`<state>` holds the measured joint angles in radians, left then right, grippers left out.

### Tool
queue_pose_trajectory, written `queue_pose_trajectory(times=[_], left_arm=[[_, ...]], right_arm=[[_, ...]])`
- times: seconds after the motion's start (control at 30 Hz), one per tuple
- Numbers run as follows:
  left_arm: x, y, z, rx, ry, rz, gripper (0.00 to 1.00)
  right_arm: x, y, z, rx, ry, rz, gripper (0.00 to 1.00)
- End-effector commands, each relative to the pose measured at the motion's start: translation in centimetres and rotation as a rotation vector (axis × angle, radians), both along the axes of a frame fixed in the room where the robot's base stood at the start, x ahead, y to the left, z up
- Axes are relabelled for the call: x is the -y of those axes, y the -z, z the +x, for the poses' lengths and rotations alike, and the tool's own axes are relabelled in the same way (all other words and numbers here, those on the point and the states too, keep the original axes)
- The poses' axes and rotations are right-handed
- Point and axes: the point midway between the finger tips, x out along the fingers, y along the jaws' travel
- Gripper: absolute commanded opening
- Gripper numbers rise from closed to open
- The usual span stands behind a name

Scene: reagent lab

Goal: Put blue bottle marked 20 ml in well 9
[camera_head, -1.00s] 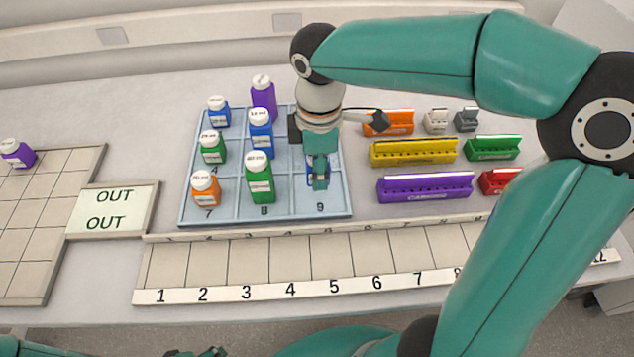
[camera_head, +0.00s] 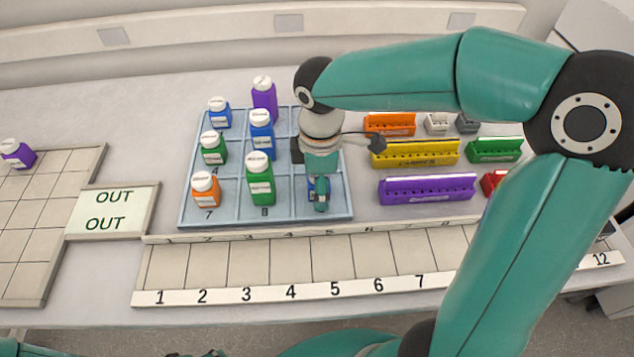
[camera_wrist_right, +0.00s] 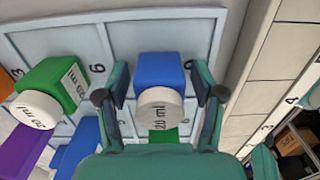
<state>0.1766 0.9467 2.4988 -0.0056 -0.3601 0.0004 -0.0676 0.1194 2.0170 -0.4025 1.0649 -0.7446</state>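The blue bottle (camera_wrist_right: 159,72), with a white cap marked 20 ml, stands between the fingers of my right gripper (camera_wrist_right: 160,97) in the right wrist view. A narrow gap shows on each side of it, so the gripper looks open around it. The bottle is at well 9 of the blue-grey tray (camera_wrist_right: 222,20). In the head view my right gripper (camera_head: 320,205) is low over well 9 and hides most of the blue bottle (camera_head: 311,186). Whether the bottle's base touches the well floor is hidden. My left gripper is not clearly seen.
Tray neighbours are a tall green bottle (camera_head: 260,182) in well 8, an orange bottle (camera_head: 205,190) in well 7, and a green bottle (camera_wrist_right: 55,83) in well 6. A numbered rack (camera_head: 250,292) runs in front. Coloured racks, including a purple one (camera_head: 427,190), stand right.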

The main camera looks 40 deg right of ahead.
Motion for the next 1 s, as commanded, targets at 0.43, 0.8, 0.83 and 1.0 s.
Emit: queue_pose_trajectory(times=[0.43, 0.8, 0.83, 1.0], left_arm=[[0.0, -0.4, 0.0, 0.0, 0.0, 0.0, 0.68], [0.0, -1.1, 0.0, 0.0, 0.0, 0.0, 0.68], [0.0, -1.2, 0.0, 0.0, 0.0, 0.0, 0.68], [0.0, -1.4, 0.0, 0.0, 0.0, 0.0, 0.68]], right_arm=[[0.0, -1.7, 0.1, 0.004, 0.0, 0.0, 0.68], [-0.1, -8.9, 0.1, 0.004, -0.001, 0.001, 0.68], [-0.1, -9.4, 0.1, 0.004, -0.001, 0.001, 0.68], [-0.1, -11.5, 0.1, 0.002, -0.001, 0.0, 0.68]])
